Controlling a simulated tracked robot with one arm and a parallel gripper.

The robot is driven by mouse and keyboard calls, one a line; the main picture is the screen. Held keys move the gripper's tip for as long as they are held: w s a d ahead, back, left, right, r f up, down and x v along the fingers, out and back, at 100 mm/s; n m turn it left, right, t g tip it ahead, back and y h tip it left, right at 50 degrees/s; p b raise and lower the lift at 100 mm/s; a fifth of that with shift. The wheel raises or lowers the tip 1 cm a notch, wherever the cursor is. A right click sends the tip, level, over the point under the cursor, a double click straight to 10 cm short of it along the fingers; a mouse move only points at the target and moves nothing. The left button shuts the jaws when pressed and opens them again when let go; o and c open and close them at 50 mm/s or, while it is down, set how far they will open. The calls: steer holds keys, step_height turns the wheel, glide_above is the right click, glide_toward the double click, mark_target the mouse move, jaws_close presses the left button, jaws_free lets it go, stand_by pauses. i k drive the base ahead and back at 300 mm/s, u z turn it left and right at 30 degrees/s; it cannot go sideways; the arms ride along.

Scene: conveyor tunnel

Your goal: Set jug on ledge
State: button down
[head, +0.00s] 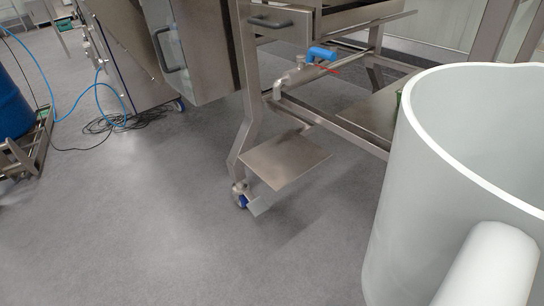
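A large white jug (420,185) fills the right side of the head view, very close to the camera. It is cut off by the right and bottom edges. Its open rim faces up and its inside looks empty where it shows. A thick rounded white part, seemingly its handle (490,268), sticks out toward the camera at the bottom right. A small flat metal ledge (285,160) juts out low on the steel machine frame, left of the jug in the picture; its top is bare. My gripper does not show, so I cannot see whether it holds the jug.
The steel frame (246,95) stands on a caster wheel (240,194), with a blue-handled valve (320,54) above the ledge. Blue hose and black cables (122,122) lie on the floor at back left. A blue drum (12,100) stands far left. The grey floor at front left is clear.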

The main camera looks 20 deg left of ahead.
mark_target(283, 163)
steer(key=i, duration=0.9)
